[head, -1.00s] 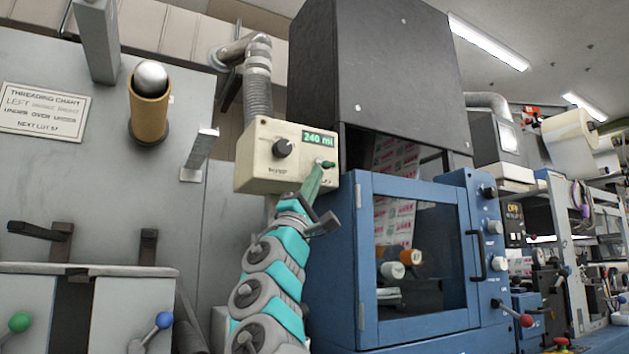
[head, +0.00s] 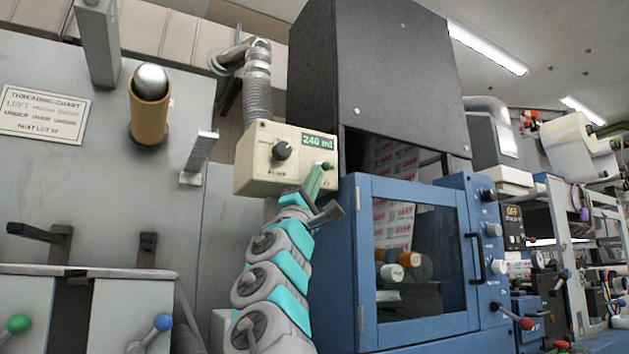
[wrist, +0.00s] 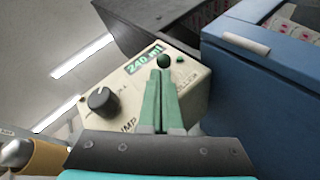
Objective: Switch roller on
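A cream control box (head: 258,183) hangs in front of the grey machine wall, labelled PUMP, with a black knob (head: 281,151) and a green display (head: 318,141) reading 240 ml. In the wrist view the box (wrist: 128,121) fills the middle. My gripper (head: 318,172) is at the box's lower right, its green fingers pointing up at the face. In the wrist view the fingers (wrist: 162,78) lie together, with a dark green ball (wrist: 164,62) at their tips; I cannot tell whether they grip it. A small green button or lamp (wrist: 180,59) is just right of it. No roller label is readable.
A blue cabinet (head: 335,280) with a glazed door stands close right of my arm. A small panel reading OFF (head: 514,212) is farther right, beside several knobs. A brown roller end (head: 150,115) sticks out at left. A corrugated duct (head: 258,90) rises behind the box.

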